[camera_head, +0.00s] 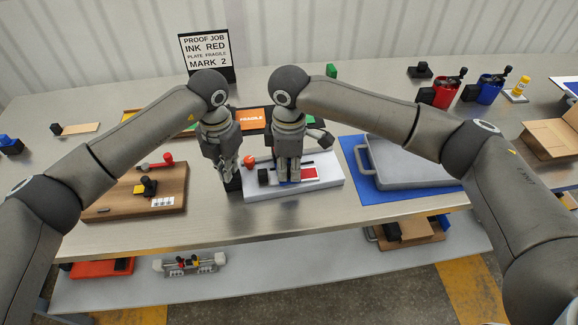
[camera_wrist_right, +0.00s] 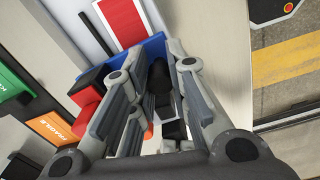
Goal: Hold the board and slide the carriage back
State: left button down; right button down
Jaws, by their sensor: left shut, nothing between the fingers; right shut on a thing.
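The white board (camera_head: 255,193) lies flat near the table's front edge, with a dark slot and a red panel (camera_head: 311,173) on it. My right gripper (camera_head: 288,181) is over its middle, fingers pointing down. In the right wrist view the gripper (camera_wrist_right: 160,85) is shut on a black knob (camera_wrist_right: 160,75), which appears to belong to the blue carriage (camera_wrist_right: 152,48) beside the red panel. The fingers hide most of the carriage. My left gripper (camera_head: 229,177) is shut and empty at the board's left end, beside a dark block (camera_head: 234,184); whether it touches the board is unclear.
A brown wooden board (camera_head: 120,196) with a black-and-yellow part lies left. A grey lidded tray (camera_head: 410,170) on a blue mat (camera_head: 372,187) stands close on the right. An orange FRAGILE card (camera_head: 252,118) lies behind. Bare table shows along the front edge.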

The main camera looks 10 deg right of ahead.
pick_arm(q)
jog(key=shift+s+f, duration=0.15)
jog(key=shift+f, duration=0.2)
pick_arm(e)
jog(key=d, duration=1.1)
jog(key=shift+w, duration=0.35)
pick_arm(q)
jog(key=shift+a, duration=0.2)
pick_arm(e)
jog(key=shift+d, duration=0.25)
pick_arm(q)
jog(key=shift+d, duration=0.15)
pick_arm(e)
jog(key=c, duration=1.3)
grip_release()
jog(key=shift+d, duration=0.15)
jog(key=shift+c, duration=0.2)
jog(key=shift+r, duration=0.15)
notch_tip(320, 180, up, 12)
